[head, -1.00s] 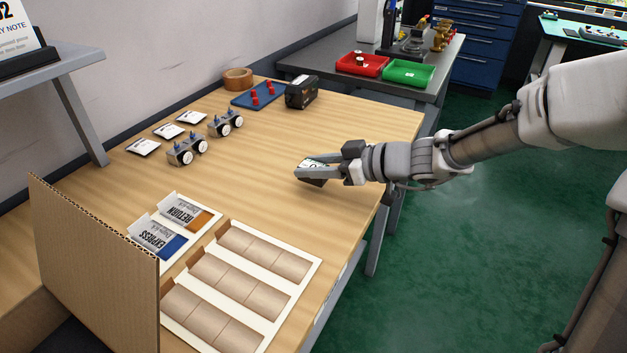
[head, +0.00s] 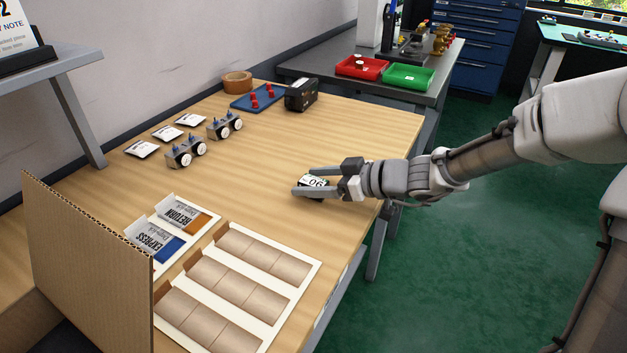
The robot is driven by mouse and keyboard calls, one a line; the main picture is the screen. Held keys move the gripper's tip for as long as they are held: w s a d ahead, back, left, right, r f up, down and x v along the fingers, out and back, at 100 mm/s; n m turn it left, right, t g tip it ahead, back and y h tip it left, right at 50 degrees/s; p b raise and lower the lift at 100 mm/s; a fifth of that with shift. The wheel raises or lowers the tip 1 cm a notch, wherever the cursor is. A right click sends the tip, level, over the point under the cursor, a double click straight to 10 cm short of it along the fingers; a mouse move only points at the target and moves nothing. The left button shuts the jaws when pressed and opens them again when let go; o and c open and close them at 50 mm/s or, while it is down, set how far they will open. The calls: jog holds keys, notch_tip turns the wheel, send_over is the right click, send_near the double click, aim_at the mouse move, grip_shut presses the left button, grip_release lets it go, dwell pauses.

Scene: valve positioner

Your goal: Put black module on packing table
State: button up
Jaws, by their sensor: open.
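The black module (head: 312,182) has a white label reading "06" on its upper face. It appears to rest on the wooden packing table (head: 345,135), near the right edge. My gripper (head: 306,182) is open around it, with one finger on the far side and one on the near side. The fingers hide part of the module, and I cannot tell whether either touches it.
A black box (head: 301,94), blue tray (head: 257,98) and tape roll (head: 237,81) are at the back. Carton slots (head: 237,285) and a cardboard panel (head: 85,265) are in front. The table's middle is clear.

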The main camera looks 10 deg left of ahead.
jog(key=shift+r, duration=0.1)
jog(key=p+v, duration=0.2)
jog(key=v, duration=1)
jog(key=shift+p, duration=0.35)
jog(key=shift+s+d+g+h, duration=0.15)
jog(key=shift+s+g+h, duration=0.15)
jog(key=shift+s+h, duration=0.3)
jog(key=s+d+r+m+h+p, duration=0.2)
jog(key=s+d+r+m+h, duration=0.2)
jog(key=d+h, duration=0.15)
jog(key=s+d+r+m+h+p, duration=0.1)
jog(key=s+d+r+m+h, duration=0.35)
jog(key=d, duration=0.25)
jog(key=s+f+m+t+h+b, duration=0.25)
jog(key=s+m, duration=0.35)
jog(key=s, duration=0.4)
notch_tip(320, 180, up, 21)
jog(key=p, duration=2)
jog(key=shift+f+g+y, duration=0.25)
jog(key=shift+g+y, duration=0.1)
jog(key=shift+y, duration=0.1)
